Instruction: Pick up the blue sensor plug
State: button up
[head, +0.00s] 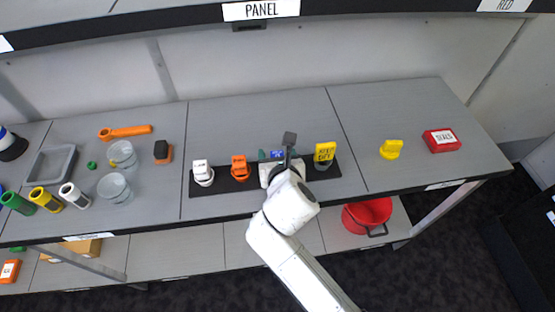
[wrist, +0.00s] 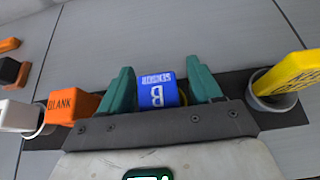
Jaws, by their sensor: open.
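The blue sensor plug (wrist: 158,89) has white lettering on its face and sits in the black strip in the wrist view. In the head view a small part of the blue plug (head: 277,154) shows, with my arm hiding the rest. My gripper (wrist: 160,85) is open, with one green finger on each side of the plug. A gap shows between the plug and the right finger; the left finger is close to its side, and I cannot tell whether they touch. The gripper also shows in the head view (head: 275,156) over the black strip.
On the black strip (head: 223,187), an orange BLANK plug (wrist: 75,103) and a white plug (head: 202,172) stand left of the blue one. A yellow plug (head: 325,153) stands close on the right. A yellow piece (head: 391,148) and red SEALS box (head: 442,141) lie farther right.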

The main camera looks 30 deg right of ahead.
jog(key=shift+c, duration=0.2)
jog(key=c, duration=1)
